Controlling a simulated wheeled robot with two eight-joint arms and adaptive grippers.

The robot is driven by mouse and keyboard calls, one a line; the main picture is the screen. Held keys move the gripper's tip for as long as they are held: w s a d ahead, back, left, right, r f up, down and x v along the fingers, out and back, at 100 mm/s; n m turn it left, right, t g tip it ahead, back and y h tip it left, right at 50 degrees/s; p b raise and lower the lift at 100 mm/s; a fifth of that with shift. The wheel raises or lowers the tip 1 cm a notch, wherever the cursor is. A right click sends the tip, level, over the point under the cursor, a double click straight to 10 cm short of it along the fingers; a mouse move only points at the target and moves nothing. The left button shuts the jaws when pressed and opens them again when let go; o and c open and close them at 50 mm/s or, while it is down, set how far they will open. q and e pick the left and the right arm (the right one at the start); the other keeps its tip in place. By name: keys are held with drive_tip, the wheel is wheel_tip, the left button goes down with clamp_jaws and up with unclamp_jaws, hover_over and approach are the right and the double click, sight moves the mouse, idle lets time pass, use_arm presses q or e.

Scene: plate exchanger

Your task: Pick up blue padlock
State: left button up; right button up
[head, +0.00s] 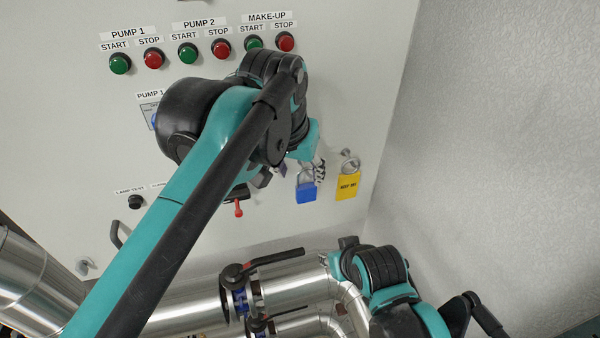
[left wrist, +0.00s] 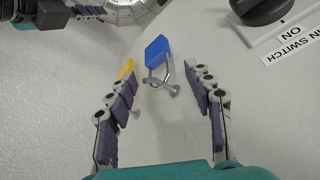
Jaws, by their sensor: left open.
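The blue padlock (head: 306,192) hangs by its silver shackle from a fitting on the light grey panel, left of a yellow padlock (head: 347,186). My left gripper (head: 292,175) is at the panel beside the blue padlock's shackle, partly hidden by its own arm. In the left wrist view, the left gripper (left wrist: 158,78) is open, and the blue padlock (left wrist: 156,51) shows ahead, between and just beyond the fingertips. No contact with it shows. My right arm is at the lower right of the head view; its finger opening is unclear.
The yellow padlock (left wrist: 126,70) is close by the left gripper's finger in the wrist view. A black rotary switch (left wrist: 262,8) is at the right. Steel pipes (head: 290,285) and a black-handled valve (head: 238,290) lie below the panel. A textured wall (head: 480,130) stands at the right.

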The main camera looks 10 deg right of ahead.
sight(305, 188)
use_arm(q)
drive_tip(key=x, duration=0.2)
drive_tip(key=shift+s+d+f+p, duration=0.2)
drive_tip(key=shift+f+p, duration=0.1)
drive_tip(key=shift+f, duration=0.2)
drive_tip(key=p+x, duration=0.1)
drive_tip(key=x, duration=0.3)
drive_tip(key=shift+w+d+f, duration=0.1)
drive_tip(key=shift+w+f, duration=0.1)
drive_tip(key=shift+f, duration=0.1)
drive_tip(key=shift+s, duration=0.1)
drive_tip(key=c, duration=0.9)
